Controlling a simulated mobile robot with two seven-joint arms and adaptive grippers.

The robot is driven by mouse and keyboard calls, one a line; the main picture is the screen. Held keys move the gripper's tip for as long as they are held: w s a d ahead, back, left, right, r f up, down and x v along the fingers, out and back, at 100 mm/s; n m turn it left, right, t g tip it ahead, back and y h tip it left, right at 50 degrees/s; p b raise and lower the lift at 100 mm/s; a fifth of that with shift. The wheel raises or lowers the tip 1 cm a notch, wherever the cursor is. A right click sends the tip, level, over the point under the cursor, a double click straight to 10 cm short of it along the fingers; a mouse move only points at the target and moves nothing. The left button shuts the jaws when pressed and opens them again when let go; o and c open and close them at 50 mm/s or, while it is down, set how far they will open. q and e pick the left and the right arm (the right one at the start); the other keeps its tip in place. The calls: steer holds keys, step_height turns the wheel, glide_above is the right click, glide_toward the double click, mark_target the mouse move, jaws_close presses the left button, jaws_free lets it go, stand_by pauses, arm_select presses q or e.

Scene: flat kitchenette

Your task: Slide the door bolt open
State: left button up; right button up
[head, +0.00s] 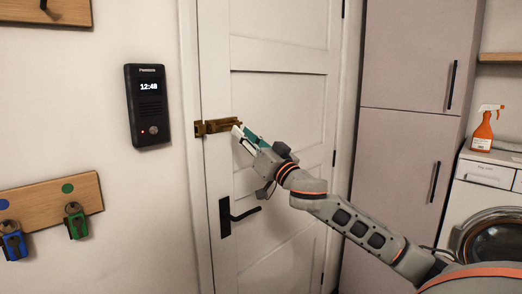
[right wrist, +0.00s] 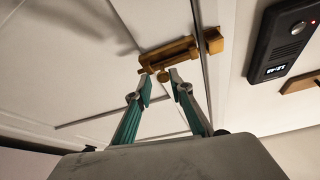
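A brass door bolt (head: 220,126) is mounted on the white door (head: 282,105), with its catch (head: 200,128) on the frame at the door's left edge. In the right wrist view the bolt (right wrist: 170,54) runs up to the catch (right wrist: 213,40), and its small round knob (right wrist: 163,77) hangs below the bolt body. My right gripper (head: 243,133) is at the bolt's right end. In the right wrist view, my right gripper (right wrist: 160,80) is open, with its teal fingers apart on either side of the knob. Contact with the knob cannot be told. My left gripper is out of view.
A black door handle (head: 238,213) sits below the bolt. A black intercom (head: 148,104) hangs on the wall to the left, above a wooden key rack (head: 50,203). A tall cabinet (head: 412,70) and a washing machine (head: 487,200) with an orange spray bottle (head: 484,130) stand to the right.

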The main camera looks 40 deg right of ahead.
steer(key=v, duration=0.8)
steer(key=shift+s, duration=0.35)
steer(key=s+a+f+n+g, duration=0.1)
steer(key=a+f+g, duration=0.25)
steer(key=f, duration=1.55)
steer(key=s+a+f+n+g, duration=0.2)
steer(key=a+f+g, duration=0.15)
steer(key=f, duration=1.45)
steer(key=s+a+f+n+g+y, duration=0.1)
steer(key=s+a+f+n+g, duration=0.1)
steer(key=s+a+f, duration=0.7)
steer(key=s+a+f+n+g+y, duration=0.1)
steer(key=s+a+f+g, duration=0.1)
steer(key=s+a+f, duration=0.7)
step_height(320, 180, down, 6)
steer(key=shift+s+a+f+n+g+y, duration=0.1)
steer(key=shift+s+a+n+g+y, duration=0.25)
steer(key=shift+a, duration=0.55)
